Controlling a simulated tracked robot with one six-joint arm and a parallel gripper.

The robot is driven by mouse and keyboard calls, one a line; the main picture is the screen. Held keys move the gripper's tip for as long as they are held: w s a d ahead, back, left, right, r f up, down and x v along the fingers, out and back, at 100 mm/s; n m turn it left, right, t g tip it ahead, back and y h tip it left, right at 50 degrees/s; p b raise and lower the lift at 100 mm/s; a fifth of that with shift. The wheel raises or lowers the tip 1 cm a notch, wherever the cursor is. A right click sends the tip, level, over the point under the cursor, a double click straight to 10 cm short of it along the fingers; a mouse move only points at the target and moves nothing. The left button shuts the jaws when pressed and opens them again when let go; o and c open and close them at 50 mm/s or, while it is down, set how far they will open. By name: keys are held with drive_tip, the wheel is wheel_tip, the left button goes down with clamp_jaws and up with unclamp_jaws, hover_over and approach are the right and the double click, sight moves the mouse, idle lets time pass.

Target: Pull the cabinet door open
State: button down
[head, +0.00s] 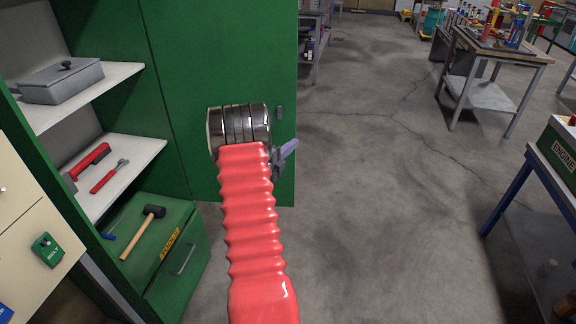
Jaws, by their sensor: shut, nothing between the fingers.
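The green cabinet door (225,60) stands upright at the upper middle of the head view. A small dark handle (280,112) is near its right edge. My gripper (287,150) is in front of the door's lower right part, just below the handle in the picture. Its fingers are shut and empty, with a pale purple part pointing up and right. I cannot tell whether it touches the door. My red ribbed arm sleeve and metal wrist hide part of the door.
Open shelves (130,150) at the left hold a grey box (62,82) and red tools. A mallet (145,230) lies on a green drawer unit (178,262). A workbench (495,50) and a table with an engine box (562,150) stand right. The middle floor is clear.

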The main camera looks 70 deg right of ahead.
drive_tip(key=s+a, duration=0.3)
drive_tip(key=a, duration=0.6)
drive_tip(key=shift+a, duration=0.35)
drive_tip(key=shift+m, duration=0.3)
